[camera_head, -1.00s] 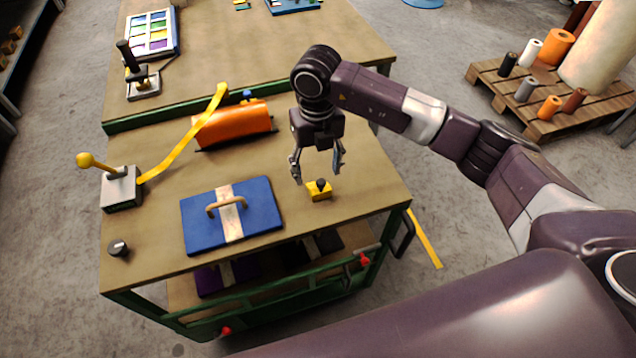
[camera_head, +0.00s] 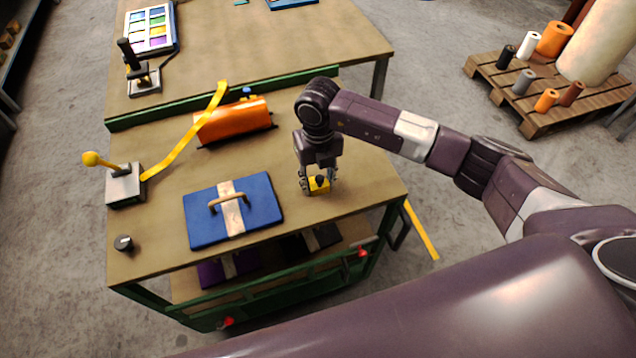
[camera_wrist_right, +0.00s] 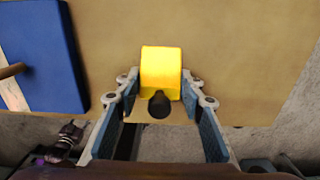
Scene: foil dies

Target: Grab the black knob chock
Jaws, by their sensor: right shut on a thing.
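The chock is a small yellow block (camera_head: 319,184) with a black knob on top, on the front right part of the near table. My right gripper (camera_head: 318,187) has come down over it, with a finger on either side of the block. In the right wrist view the yellow block (camera_wrist_right: 161,72) and its black knob (camera_wrist_right: 159,104) lie between the fingertips of the right gripper (camera_wrist_right: 161,88), which is shut on the block. The block appears to rest on the table still. My left gripper is not in view.
A blue board with a wooden handle (camera_head: 262,204) lies left of the chock. The table top (camera_head: 365,180) right of the chock is bare.

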